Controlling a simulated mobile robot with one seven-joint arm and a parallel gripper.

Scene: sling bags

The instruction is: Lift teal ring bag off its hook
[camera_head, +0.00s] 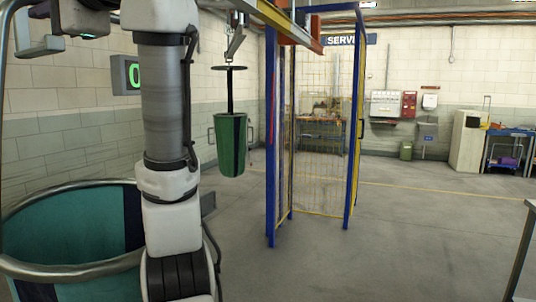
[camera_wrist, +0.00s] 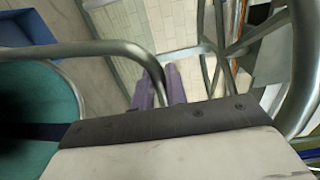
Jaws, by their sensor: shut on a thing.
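The teal ring bag (camera_head: 75,235) is large and close at the lower left of the head view, with a thick grey metal ring around its mouth and a dark stripe down its side. A metal tube rises from it along the left picture edge and leaves the top. Its teal cloth (camera_wrist: 40,95) also shows at the left of the wrist view. My gripper (camera_wrist: 160,86) has its purple-grey fingers shut on a bent metal tube of the bag. The bag's hook contact is not clearly visible.
A green striped bag (camera_head: 230,145) hangs from an overhead rail (camera_head: 275,20) behind my arm. A blue-framed mesh gate (camera_head: 320,130) stands in the middle. A green display box (camera_head: 126,75) is on the left wall. The floor at right is open, with a table edge (camera_head: 518,255) at far right.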

